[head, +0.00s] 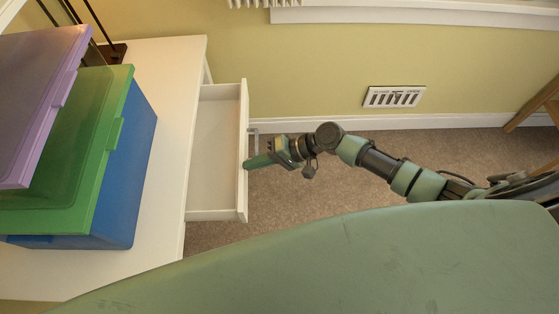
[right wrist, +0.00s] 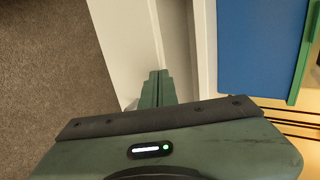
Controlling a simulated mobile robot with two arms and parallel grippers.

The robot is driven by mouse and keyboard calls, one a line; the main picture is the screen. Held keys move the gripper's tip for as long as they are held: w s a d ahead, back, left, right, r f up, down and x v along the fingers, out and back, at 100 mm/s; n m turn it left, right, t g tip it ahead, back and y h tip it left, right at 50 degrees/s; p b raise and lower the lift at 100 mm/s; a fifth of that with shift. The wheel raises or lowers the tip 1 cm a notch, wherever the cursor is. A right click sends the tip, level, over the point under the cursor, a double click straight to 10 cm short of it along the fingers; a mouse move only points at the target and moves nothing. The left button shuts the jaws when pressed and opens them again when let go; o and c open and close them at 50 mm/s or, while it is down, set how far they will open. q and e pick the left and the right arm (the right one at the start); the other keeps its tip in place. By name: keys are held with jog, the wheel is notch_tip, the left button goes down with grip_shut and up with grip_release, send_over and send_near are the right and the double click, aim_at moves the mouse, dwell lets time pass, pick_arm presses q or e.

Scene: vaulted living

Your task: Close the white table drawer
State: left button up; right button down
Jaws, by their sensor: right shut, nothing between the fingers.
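The white table drawer (head: 214,150) is pulled out of the white table (head: 174,110) and looks empty. Its front panel (head: 243,150) stands to the right of the tabletop edge. A grey handle (head: 253,131) is on the front. My right gripper (head: 248,163) is shut and empty, with its fingertips at the outer face of the drawer front; I cannot tell for sure whether they touch. In the right wrist view, the shut fingers (right wrist: 157,88) point at the white drawer front (right wrist: 127,45). My left gripper is not in view.
A blue bin (head: 135,160) with a green lid (head: 95,150) and a purple lid (head: 45,100) sit on the table's left. A wall vent (head: 394,97) is on the yellow wall. Carpet (head: 450,150) lies right of the drawer. A wooden leg (head: 535,105) stands at the far right.

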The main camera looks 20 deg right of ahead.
jog(key=w+a, duration=0.3)
jog(key=a, duration=0.8)
jog(key=shift+w+a, duration=0.2)
jog(key=shift+a, duration=0.1)
